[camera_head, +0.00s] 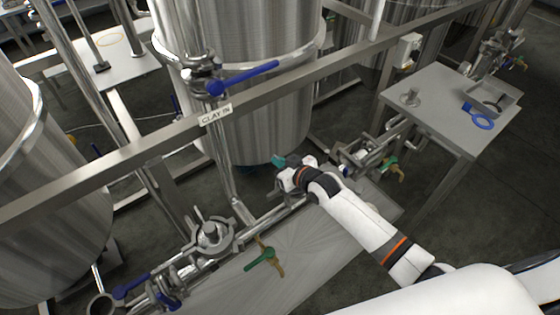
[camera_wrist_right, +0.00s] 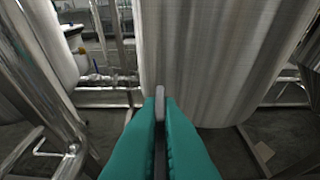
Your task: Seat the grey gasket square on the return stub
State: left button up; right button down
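My right gripper (camera_head: 279,161) is at the middle of the head view, in front of the large steel tank. In the right wrist view its two teal fingers (camera_wrist_right: 160,112) are close together, with a thin grey piece (camera_wrist_right: 160,94) between their tips. It looks like the grey gasket seen edge-on. I cannot make the gasket out in the head view. An upright pipe end inside an open clamp (camera_head: 211,233) stands left of and below the gripper, apart from it. No label shows whether this is the return stub. My left gripper is not in view.
A rail labelled "CLAY IN" (camera_head: 216,114) crosses the view. Blue-handled (camera_head: 245,78) and green-handled (camera_head: 262,257) valves stick out nearby. A yellow ring (camera_head: 109,39) lies at the far left.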

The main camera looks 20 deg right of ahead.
jog(key=shift+f+b, duration=0.55)
jog(key=shift+f, duration=0.45)
jog(key=c, duration=1.5)
grip_release()
jog(key=shift+c, duration=0.2)
jog(key=v, duration=1.2)
jog(key=shift+a, duration=0.1)
